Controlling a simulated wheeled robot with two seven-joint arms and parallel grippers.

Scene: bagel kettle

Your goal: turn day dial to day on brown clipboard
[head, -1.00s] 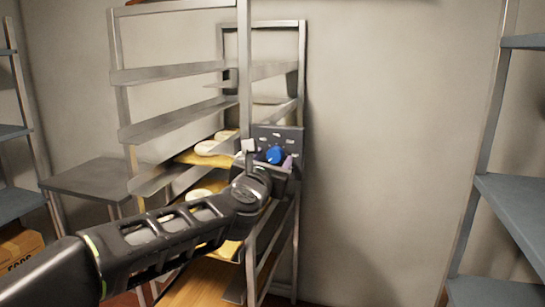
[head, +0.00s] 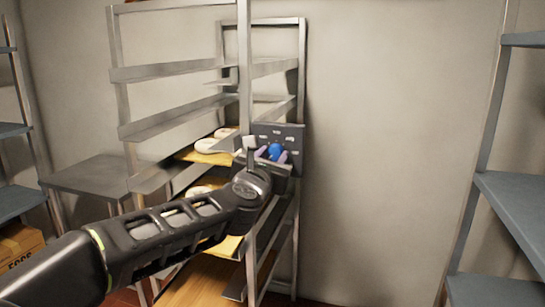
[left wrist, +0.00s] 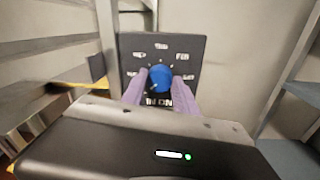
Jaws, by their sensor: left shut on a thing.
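The day dial is a blue round knob (head: 275,152) on a dark panel (head: 292,133) with small white labels, fixed to the rack's upright. It also shows in the left wrist view as a blue knob (left wrist: 160,78) on the dark panel (left wrist: 187,44), with a pale pointer mark toward its lower left. My left gripper (head: 274,155) has its purple fingers on both sides of the knob and is shut on it; the fingers (left wrist: 160,84) flank the knob in the left wrist view. The labels are too blurred to read surely. No brown clipboard can be made out. My right gripper is not in view.
A metal rack (head: 180,68) holds yellow trays (head: 212,158) with pale bagels behind and left of my left arm. A grey table (head: 95,172) stands at left. Blue-grey shelves (head: 512,205) stand at right. The wall between rack and right shelves is clear.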

